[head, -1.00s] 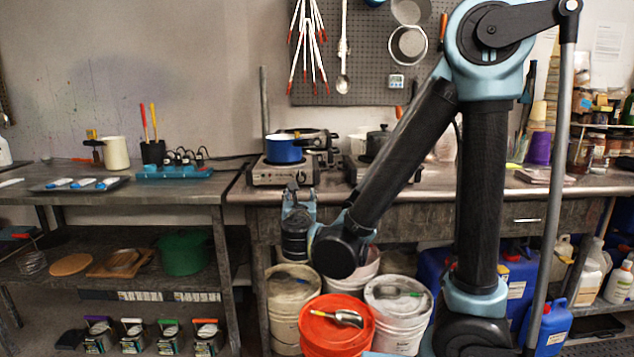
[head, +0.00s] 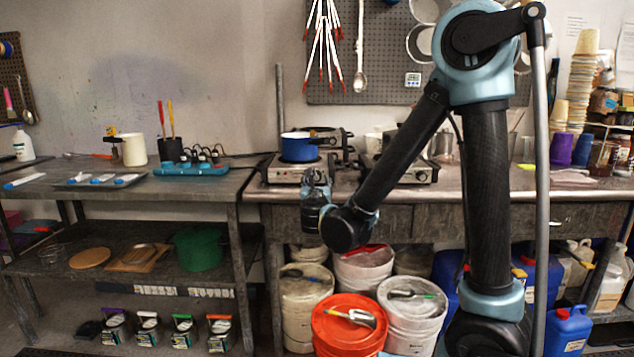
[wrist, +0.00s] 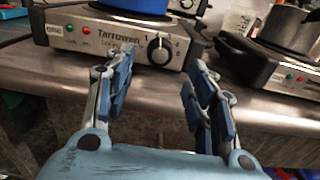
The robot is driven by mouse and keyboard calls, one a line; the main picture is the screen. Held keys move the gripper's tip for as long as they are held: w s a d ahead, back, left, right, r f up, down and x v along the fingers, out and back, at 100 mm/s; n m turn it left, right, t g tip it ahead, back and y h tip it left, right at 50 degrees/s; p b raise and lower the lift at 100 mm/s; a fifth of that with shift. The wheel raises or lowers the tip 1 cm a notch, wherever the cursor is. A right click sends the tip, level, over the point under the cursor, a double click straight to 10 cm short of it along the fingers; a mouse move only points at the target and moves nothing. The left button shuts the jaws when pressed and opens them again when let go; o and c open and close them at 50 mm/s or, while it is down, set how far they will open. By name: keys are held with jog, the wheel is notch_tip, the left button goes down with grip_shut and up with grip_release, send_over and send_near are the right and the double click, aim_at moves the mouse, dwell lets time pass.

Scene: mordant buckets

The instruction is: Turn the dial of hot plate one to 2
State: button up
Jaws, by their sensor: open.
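Hot plate one (wrist: 98,34) is a steel box with a black end marked "ONE", red and green lights and a black round dial (wrist: 160,50) on its front. Numbers are printed around the dial; its exact setting is too small to read surely. A blue pot (head: 299,147) stands on this hot plate, which also shows in the head view (head: 283,174). My gripper (wrist: 158,66) is open and empty. In the wrist view its two fingers flank the dial, seemingly short of it. In the head view my gripper (head: 316,180) is before the plate's right front.
A second hot plate (wrist: 272,68) with a steel pot (wrist: 295,25) stands close on the right. The bench edge (wrist: 160,100) runs beneath the fingers. Lidded buckets (head: 350,325) stand below the bench.

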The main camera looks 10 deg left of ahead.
aim_at(317, 177)
jog(key=shift+x, duration=3.15)
jog(key=shift+c, duration=0.5)
jog(key=c, duration=1)
